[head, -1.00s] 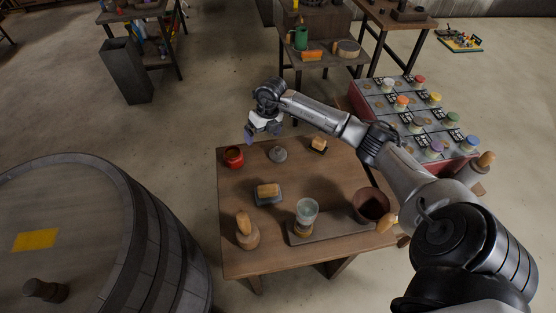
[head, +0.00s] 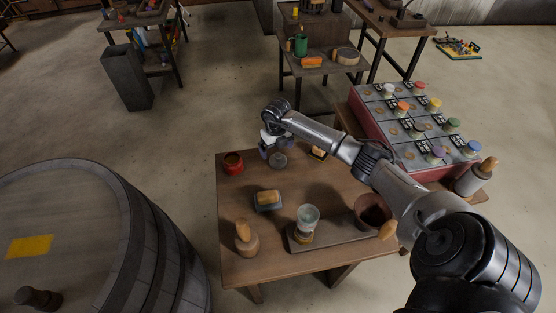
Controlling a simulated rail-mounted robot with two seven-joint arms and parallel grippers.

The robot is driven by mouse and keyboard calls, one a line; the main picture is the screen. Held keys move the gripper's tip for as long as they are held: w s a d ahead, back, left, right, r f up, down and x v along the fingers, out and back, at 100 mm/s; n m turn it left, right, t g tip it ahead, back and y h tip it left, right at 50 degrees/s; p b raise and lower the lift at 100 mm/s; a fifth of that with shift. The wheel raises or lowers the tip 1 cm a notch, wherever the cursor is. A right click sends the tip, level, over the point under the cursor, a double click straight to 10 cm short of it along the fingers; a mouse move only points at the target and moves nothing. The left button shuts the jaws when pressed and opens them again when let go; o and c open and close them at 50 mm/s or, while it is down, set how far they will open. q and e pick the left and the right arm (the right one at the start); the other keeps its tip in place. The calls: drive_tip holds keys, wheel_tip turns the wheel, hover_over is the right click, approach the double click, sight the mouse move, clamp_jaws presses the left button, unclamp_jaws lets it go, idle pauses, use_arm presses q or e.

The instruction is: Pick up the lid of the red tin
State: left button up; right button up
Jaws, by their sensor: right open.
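The red tin (head: 233,165) stands at the far left corner of the wooden table, and its top looks open and dark inside. A grey round piece with a knob, which looks like the lid (head: 278,161), lies on the table to the right of the tin. My right gripper (head: 275,151) is open and empty, pointing down just above the lid and partly covering its knob. I cannot tell whether the fingers touch the knob. My left gripper is not in view.
The table (head: 235,205) also holds a small block on a dark dish (head: 268,199), a wooden-handled tool (head: 246,238), a glass (head: 307,219) on a board and a brown pot (head: 371,211). A red-sided rack with coloured jars (head: 420,125) stands at right. A barrel (head: 100,230) is at left.

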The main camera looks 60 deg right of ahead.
sight(278, 155)
drive_tip(key=shift+s+d+f, duration=0.1)
drive_tip(key=shift+s+f, duration=0.1)
drive_tip(key=shift+f, duration=1.1)
drive_tip(key=shift+s+d+f, duration=0.1)
drive_tip(key=shift+s+f, duration=0.05)
drive_tip(key=shift+f, duration=1.1)
drive_tip(key=shift+a, duration=0.1)
drive_tip(key=c, duration=0.9)
